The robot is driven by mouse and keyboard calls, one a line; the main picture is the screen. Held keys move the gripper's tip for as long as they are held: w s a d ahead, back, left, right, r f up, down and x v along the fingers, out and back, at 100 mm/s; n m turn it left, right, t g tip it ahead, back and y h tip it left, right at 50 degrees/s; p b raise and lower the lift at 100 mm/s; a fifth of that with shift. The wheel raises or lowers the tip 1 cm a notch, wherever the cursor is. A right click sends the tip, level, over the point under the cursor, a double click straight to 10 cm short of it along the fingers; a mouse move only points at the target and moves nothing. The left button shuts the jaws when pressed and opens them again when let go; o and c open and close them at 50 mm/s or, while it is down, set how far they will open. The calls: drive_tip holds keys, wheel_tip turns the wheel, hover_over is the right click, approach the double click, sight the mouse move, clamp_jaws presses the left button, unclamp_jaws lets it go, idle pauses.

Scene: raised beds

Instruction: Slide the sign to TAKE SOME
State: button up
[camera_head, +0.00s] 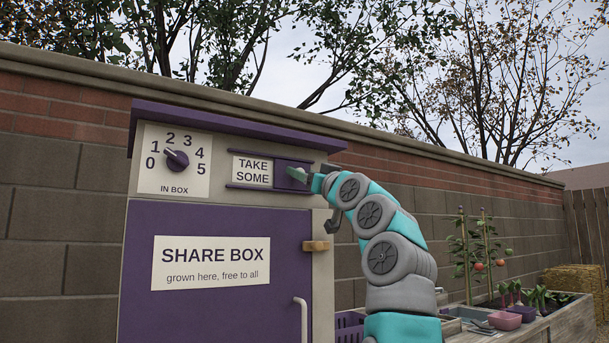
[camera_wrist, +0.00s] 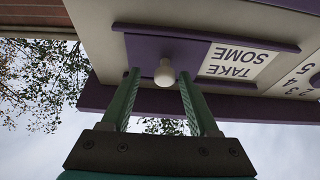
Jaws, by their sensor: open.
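The sign is a slider in a purple-railed track at the upper right of the share box front. A white panel reading TAKE SOME (camera_head: 252,170) shows at the left of the track, beside a purple sliding plate (camera_head: 283,168). The wrist view shows the plate (camera_wrist: 145,48), the panel (camera_wrist: 237,62) upside down, and a pale round knob (camera_wrist: 164,73) on the plate. My gripper (camera_wrist: 159,77) is open, with one green finger on each side of the knob and gaps to both. In the head view my gripper (camera_head: 303,176) is at the plate and hides the knob.
A number dial (camera_head: 176,159) is left of the sign. The purple door (camera_head: 215,235) below has a wooden latch (camera_head: 315,246) and a pale handle (camera_head: 302,315). A purple roof ledge (camera_head: 230,126) overhangs the track. A raised bed (camera_head: 565,322) with pots stands at the right.

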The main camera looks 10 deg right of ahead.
drive_tip(key=b+v, duration=0.3)
drive_tip(key=v, duration=0.4)
drive_tip(key=shift+s+f+b, duration=0.15)
drive_tip(key=shift+s+b, duration=0.2)
drive_tip(key=shift+s, duration=0.05)
idle(0.5)
